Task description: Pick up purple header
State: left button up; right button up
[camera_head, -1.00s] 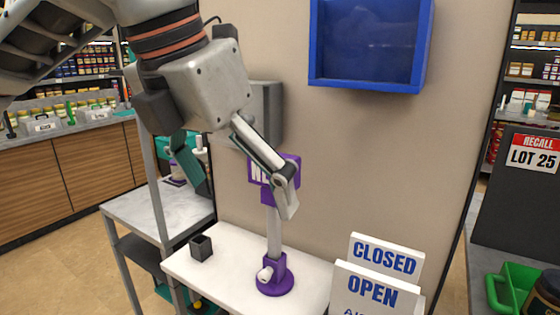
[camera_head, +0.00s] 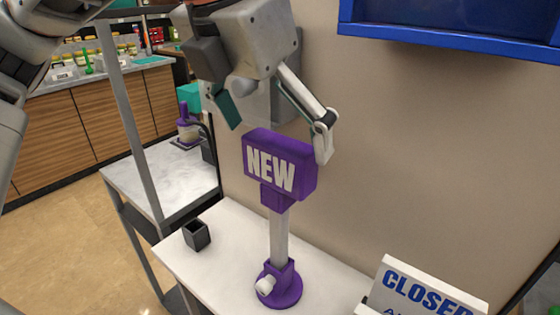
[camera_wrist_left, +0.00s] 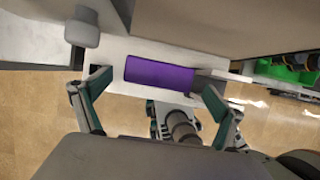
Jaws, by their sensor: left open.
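The purple header (camera_head: 279,165) is a box marked NEW in white. It sits upright on top of a pale post (camera_head: 279,236) rising from a round purple base (camera_head: 281,291) on the white table. My left gripper (camera_head: 278,139) is open and empty just above it, with one finger up and left of the header and the other by its upper right end. I cannot tell whether that finger touches it. In the left wrist view the header's purple top (camera_wrist_left: 160,75) lies between the two spread fingers. My right gripper is not in view.
A beige wall stands close behind the header, with a blue box (camera_head: 450,40) mounted high on it. A small black cup (camera_head: 197,235) stands left of the base on the white table (camera_head: 225,270). A CLOSED sign (camera_head: 430,290) stands at the right front.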

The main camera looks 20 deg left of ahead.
aim_at(279, 158)
pick_arm(q)
jog(key=x, duration=0.5)
jog(key=shift+s+a, duration=0.15)
jog(key=shift+s, duration=0.05)
jog(key=c, duration=1.2)
